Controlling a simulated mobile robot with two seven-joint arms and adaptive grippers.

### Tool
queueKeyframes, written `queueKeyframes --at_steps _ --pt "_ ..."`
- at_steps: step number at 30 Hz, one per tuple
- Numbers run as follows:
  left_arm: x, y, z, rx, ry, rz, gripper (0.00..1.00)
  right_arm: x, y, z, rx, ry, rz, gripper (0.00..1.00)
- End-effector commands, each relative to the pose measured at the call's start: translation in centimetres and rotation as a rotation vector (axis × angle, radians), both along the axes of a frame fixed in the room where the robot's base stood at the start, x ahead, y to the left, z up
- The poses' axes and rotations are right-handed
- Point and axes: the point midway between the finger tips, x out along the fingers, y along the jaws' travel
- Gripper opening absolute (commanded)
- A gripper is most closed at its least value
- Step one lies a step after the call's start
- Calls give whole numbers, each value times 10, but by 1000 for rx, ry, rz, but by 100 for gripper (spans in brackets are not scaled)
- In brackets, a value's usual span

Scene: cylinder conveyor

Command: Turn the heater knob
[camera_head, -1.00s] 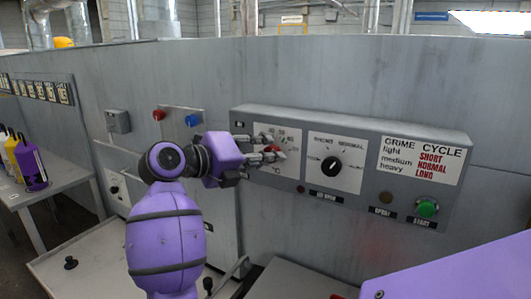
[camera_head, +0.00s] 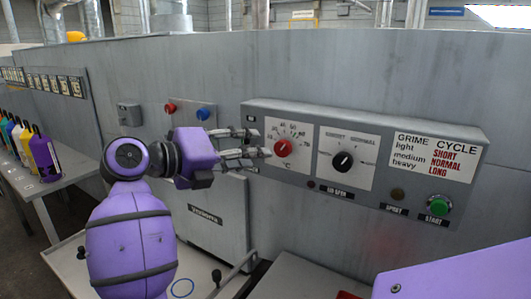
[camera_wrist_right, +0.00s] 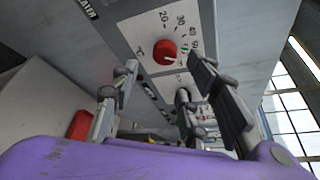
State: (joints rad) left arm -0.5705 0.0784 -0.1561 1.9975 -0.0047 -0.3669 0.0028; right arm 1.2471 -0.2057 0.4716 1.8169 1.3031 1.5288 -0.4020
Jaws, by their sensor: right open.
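The heater knob (camera_head: 282,148) is red and round, on a white temperature dial at the left of the control panel. It also shows in the right wrist view (camera_wrist_right: 165,51), with numbers beside it. My right gripper (camera_head: 258,143) is open just left of the knob, fingers pointing toward the panel. In the right wrist view my right gripper (camera_wrist_right: 165,68) has its fingers spread apart, with the knob beyond the gap between them. Nothing is held, and the fingers look clear of the knob. My left gripper is not in view.
A black knob (camera_head: 342,161) sits right of the dial, and a green start button (camera_head: 439,205) farther right. Red (camera_head: 170,108) and blue (camera_head: 203,114) buttons are on the left. Colored bottles (camera_head: 44,156) stand on a side table.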

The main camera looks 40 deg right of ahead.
Motion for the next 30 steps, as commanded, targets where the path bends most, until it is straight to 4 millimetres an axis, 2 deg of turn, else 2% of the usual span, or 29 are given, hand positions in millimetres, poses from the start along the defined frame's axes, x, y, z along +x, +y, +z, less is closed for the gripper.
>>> queueKeyframes --at_steps 3,9,30 --pt "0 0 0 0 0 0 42 2 21 4 2 1 3 42" --pt "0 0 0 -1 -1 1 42 2 37 7 1 1 0 42" --pt "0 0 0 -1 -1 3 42 2 39 8 1 1 -1 42"
